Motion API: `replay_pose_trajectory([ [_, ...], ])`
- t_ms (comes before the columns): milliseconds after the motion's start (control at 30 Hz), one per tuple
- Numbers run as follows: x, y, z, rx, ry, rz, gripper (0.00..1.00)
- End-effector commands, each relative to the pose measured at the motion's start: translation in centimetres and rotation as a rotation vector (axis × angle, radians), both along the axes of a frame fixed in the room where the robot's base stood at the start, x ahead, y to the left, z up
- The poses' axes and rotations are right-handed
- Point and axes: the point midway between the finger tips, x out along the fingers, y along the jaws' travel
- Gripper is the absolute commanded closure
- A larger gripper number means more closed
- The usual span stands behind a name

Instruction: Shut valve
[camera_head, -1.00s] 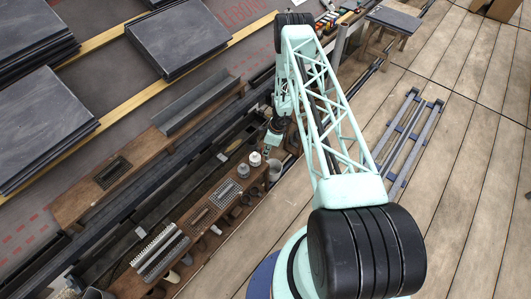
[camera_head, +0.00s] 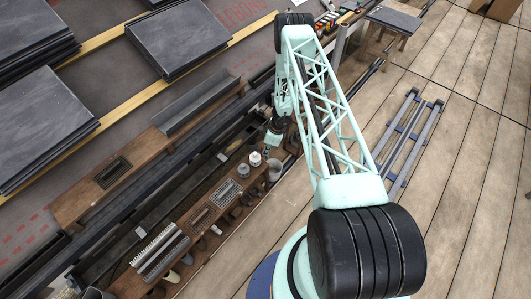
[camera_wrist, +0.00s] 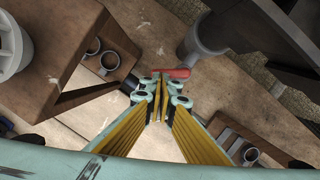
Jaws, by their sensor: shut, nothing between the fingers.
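A red lever handle (camera_wrist: 177,73), which looks like the valve's handle, shows in the wrist view just beyond my fingertips. It points to the right and slightly up. My gripper (camera_wrist: 159,84) is shut and empty, its two yellow-lined fingers together at the tips. The tips are right beside the near edge of the handle; I cannot tell whether they touch. The valve's body is mostly hidden behind the fingers. In the head view my gripper (camera_head: 269,146) is low beside the wooden bench, and the handle cannot be made out.
A grey pipe-like piece (camera_wrist: 203,42) stands right of the handle in the wrist view. Cups (camera_wrist: 108,62) sit in a shelf opening on the left. In the head view, a wooden bench (camera_head: 172,222) carries pots (camera_head: 255,159) and trays close by.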

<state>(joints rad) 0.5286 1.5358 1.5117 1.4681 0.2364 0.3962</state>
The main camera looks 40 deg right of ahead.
Motion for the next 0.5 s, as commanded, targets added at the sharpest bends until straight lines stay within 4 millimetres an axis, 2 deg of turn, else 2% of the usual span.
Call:
replay_pose_trajectory([
  [500,0.81,-0.61,-0.11,0.0,-0.001,0.0,1.0],
])
